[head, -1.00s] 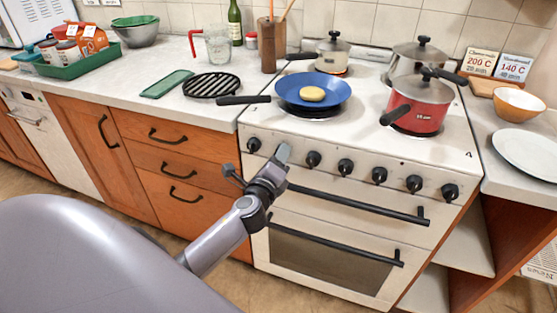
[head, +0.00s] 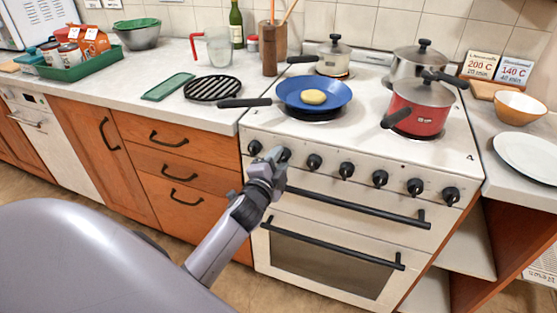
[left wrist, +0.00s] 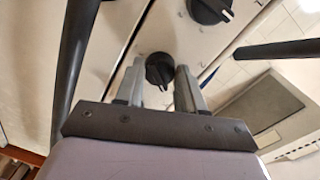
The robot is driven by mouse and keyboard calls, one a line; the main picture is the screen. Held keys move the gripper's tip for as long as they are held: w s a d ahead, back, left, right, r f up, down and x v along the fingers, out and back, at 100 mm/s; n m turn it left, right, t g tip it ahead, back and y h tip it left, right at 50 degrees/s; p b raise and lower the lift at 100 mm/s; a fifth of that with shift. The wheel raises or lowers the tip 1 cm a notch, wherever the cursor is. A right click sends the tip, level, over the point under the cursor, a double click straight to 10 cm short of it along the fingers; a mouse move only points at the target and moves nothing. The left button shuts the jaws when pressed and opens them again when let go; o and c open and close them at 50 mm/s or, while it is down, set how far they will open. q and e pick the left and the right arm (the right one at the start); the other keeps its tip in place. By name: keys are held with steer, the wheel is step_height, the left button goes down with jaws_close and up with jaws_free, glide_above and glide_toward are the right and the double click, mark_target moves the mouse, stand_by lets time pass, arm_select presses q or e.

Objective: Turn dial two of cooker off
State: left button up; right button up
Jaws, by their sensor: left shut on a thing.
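The white cooker (head: 300,225) has a row of black dials along its front panel. Dial two (head: 285,154), second from the left, shows just past my left gripper (head: 276,158) in the head view. In the left wrist view the black dial (left wrist: 158,71) sits between the two fingers of my left gripper (left wrist: 160,75), which is shut on it. The dial's pointer ridge shows between the fingertips. Dial one (head: 254,147) is just to the left of the gripper, and dial three (head: 314,161) is to its right. My right gripper is not in view.
The oven handle (head: 350,205) runs below the dials. A blue pan (head: 335,94) with a yellow round food and a red pot (head: 420,108) stand on the hob. The pan's handle sticks out to the left, over the worktop.

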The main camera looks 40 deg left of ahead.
arm_select(q)
steer(key=n+p, duration=0.1)
steer(key=n, duration=0.5)
steer(key=shift+f+h+p, duration=0.1)
steer(key=shift+h+p, duration=0.2)
steer(key=shift+p, duration=0.05)
steer(key=shift+n, duration=0.3)
steer(key=o, duration=1)
steer(key=shift+o, duration=0.2)
steer(key=shift+s, duration=0.1)
steer(key=v, duration=0.7)
steer(key=shift+f, duration=0.1)
steer(key=s+d+f+n+g+h+p, duration=0.1)
steer(key=s+d+f+g+h, duration=0.2)
steer(key=s+d+f, duration=0.3)
steer(key=s+d+f+g+h, duration=0.2)
steer(key=s+d+f, duration=0.5)
steer(key=s, duration=0.6)
steer(key=shift+f+n+g+h+p, duration=0.15)
steer(key=shift+n+g+h+p, duration=0.25)
steer(key=shift+g, duration=0.2)
